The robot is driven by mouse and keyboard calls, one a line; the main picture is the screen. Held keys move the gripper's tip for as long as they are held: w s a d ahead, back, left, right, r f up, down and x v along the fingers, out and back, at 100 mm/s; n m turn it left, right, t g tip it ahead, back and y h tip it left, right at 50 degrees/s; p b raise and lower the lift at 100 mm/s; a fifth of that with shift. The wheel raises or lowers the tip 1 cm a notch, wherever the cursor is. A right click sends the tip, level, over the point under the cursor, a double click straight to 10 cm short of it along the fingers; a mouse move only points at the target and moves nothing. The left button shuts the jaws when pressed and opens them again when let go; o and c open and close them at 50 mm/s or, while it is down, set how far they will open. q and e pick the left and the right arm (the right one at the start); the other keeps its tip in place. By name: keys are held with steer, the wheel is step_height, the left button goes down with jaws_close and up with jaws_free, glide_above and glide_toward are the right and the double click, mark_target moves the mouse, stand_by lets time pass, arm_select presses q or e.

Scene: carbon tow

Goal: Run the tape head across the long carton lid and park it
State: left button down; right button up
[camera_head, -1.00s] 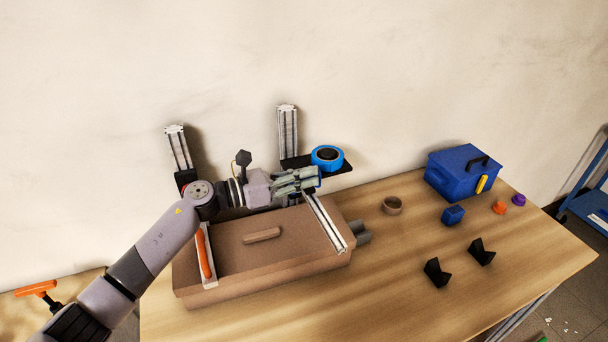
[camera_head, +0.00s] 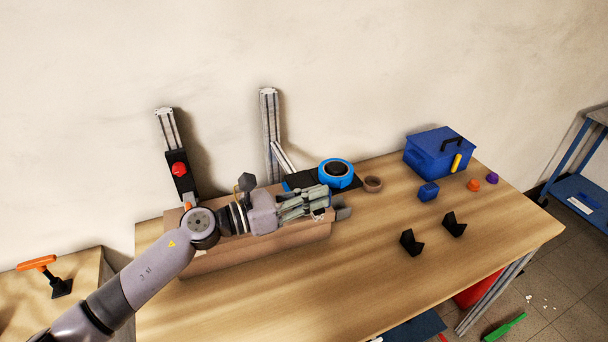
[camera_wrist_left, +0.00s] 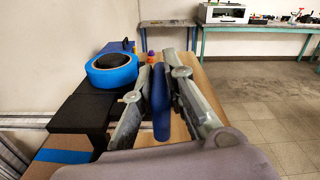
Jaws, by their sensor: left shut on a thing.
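The long brown carton (camera_head: 260,258) lies on the wooden table, and my left arm hides most of its lid. The tape head, a blue tape roll (camera_head: 336,173) on a black plate (camera_head: 298,181), sits over the carton's right part by a metal rail (camera_head: 284,157). My left gripper (camera_head: 326,203) is just in front of this plate. In the left wrist view its fingers are shut on a blue handle (camera_wrist_left: 161,102), right of the tape roll (camera_wrist_left: 111,69). A strip of blue tape (camera_wrist_left: 65,156) shows on the brown surface below the plate. My right gripper is out of view.
Upright metal posts (camera_head: 270,125) stand behind the carton; the left one carries a red knob (camera_head: 179,168). A brown ring (camera_head: 373,184), black V-blocks (camera_head: 411,242), a small blue block (camera_head: 428,191) and a blue toolbox (camera_head: 428,157) stand to the right. The table front is clear.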

arm_select(q)
steer(key=s, duration=0.1)
steer(key=s+d, duration=0.1)
steer(key=s+p, duration=0.1)
steer(key=shift+s+d, duration=0.3)
steer(key=shift+s, duration=0.05)
steer(key=c, duration=2)
jaws_free()
steer(key=o, duration=0.4)
steer(key=shift+f, duration=0.1)
steer(key=shift+s, duration=0.2)
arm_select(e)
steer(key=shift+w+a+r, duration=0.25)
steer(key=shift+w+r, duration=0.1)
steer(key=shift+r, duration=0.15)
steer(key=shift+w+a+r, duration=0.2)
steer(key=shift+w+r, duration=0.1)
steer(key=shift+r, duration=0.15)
arm_select(q)
steer(key=v, duration=1.2)
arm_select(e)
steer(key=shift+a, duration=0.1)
